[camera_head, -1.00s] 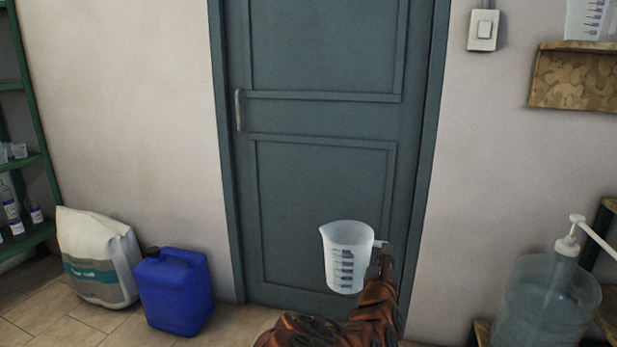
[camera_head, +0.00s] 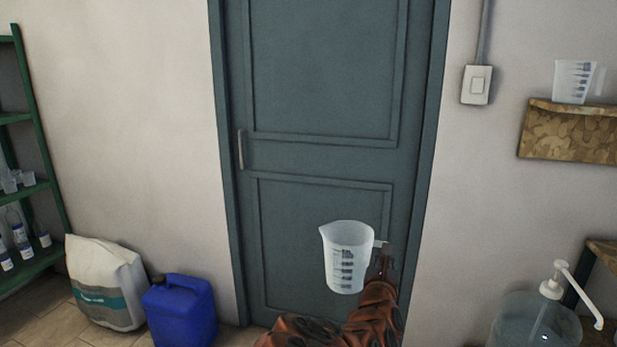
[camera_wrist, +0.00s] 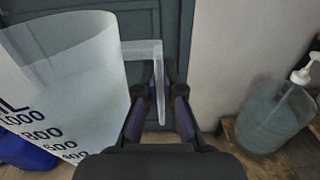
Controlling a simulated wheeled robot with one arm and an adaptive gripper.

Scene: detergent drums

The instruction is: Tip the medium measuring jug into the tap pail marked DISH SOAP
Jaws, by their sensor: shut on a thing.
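A translucent measuring jug (camera_head: 347,262) with dark scale marks is held upright in front of the door in the head view. My gripper (camera_head: 385,255) is shut on its handle, at the jug's right side. In the wrist view the jug (camera_wrist: 65,85) fills the left, and its handle (camera_wrist: 158,90) runs down between the fingers of my gripper (camera_wrist: 160,102). Whether the jug holds liquid is unclear. No pail marked DISH SOAP can be made out in these views.
A clear pump container (camera_head: 530,322) stands low at the right. Another measuring jug (camera_head: 573,82) sits on a wall shelf (camera_head: 567,130). A blue canister (camera_head: 180,312) and white sack (camera_head: 105,283) stand on the floor beside green shelving (camera_head: 42,130). A closed door (camera_head: 320,115) is ahead.

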